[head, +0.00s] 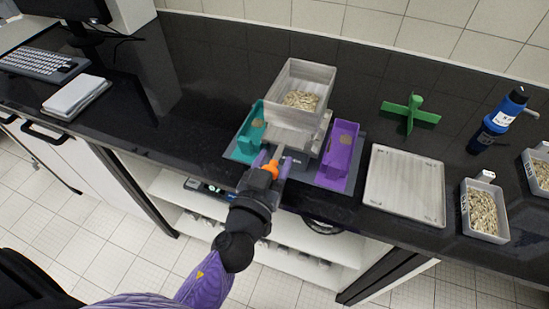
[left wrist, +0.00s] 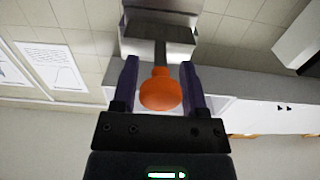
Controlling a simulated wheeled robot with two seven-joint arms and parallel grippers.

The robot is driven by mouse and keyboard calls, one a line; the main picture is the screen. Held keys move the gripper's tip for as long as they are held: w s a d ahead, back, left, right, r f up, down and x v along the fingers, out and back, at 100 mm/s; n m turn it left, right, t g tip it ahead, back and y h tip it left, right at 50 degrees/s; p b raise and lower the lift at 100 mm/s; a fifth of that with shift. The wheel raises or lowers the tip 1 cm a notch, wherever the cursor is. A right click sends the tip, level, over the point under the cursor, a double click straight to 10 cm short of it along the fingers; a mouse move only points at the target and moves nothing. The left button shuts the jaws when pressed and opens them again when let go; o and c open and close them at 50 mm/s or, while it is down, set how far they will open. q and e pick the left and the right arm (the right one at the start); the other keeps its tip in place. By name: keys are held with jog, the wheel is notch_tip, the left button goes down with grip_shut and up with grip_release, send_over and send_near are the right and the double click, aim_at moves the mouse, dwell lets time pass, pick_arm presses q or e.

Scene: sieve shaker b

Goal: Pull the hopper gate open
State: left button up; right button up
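The grey hopper (head: 318,76) holds pale granular material and stands on a frame at the middle of the bench. The gate's metal rod (left wrist: 161,52) ends in an orange knob (left wrist: 160,92), and the knob also shows in the head view (head: 270,168). My left gripper (head: 274,160) is at the hopper's front, its purple fingers on either side of the knob. In the left wrist view my left gripper (left wrist: 160,68) looks open, with thin gaps beside the knob. My right gripper is not in view.
A teal bin (head: 246,140) and a purple bin (head: 338,155) flank the hopper. To the right are a flat grey tray (head: 404,185), a green cross-shaped piece (head: 411,112), a blue bottle (head: 497,120) and filled containers (head: 483,212).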

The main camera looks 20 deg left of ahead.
pick_arm(q)
jog(key=shift+o, duration=1.2)
jog(key=shift+s, duration=0.1)
jog(key=s+b, duration=0.4)
jog(key=s, duration=0.5)
jog(key=shift+s+a+b, duration=0.2)
jog(key=shift+s+b, duration=0.15)
jog(key=shift+s, duration=0.05)
